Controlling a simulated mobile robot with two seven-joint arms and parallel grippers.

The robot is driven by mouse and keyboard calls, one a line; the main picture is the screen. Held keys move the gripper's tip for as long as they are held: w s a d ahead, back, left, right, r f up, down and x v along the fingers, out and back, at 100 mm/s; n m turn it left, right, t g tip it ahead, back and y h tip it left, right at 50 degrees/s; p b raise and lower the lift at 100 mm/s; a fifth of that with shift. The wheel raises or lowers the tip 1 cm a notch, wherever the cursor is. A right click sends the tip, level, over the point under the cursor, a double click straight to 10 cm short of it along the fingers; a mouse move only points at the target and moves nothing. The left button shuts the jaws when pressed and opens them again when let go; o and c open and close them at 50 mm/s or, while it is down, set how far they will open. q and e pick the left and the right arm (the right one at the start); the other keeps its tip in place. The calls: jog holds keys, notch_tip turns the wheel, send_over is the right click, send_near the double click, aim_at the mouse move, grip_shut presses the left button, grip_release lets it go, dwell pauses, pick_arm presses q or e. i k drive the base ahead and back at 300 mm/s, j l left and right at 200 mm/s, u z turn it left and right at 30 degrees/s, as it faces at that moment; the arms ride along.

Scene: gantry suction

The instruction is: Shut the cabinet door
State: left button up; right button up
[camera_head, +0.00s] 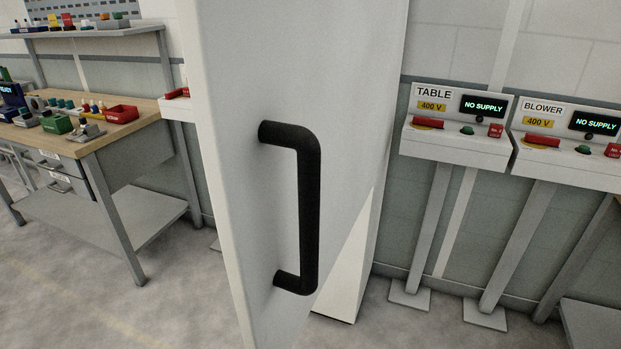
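The white cabinet door (240,80) stands open, its face filling the middle of the head view. A black bar handle (309,205) is fixed upright on it. The cabinet body (352,265) shows in part behind the door, as a white lower section to the right. The inside of the cabinet is hidden by the door. Neither of my grippers is in view.
A workbench (92,143) with small coloured bins stands at the left, a shelf (95,32) above it. Two control boxes on posts, TABLE (455,145) and BLOWER (562,160), stand at the right. The floor (90,290) at front left is clear.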

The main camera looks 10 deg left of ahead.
aim_at(289, 98)
jog(key=k+l+z, duration=0.35)
jog(key=k+l, duration=0.25)
jog(key=l, duration=0.3)
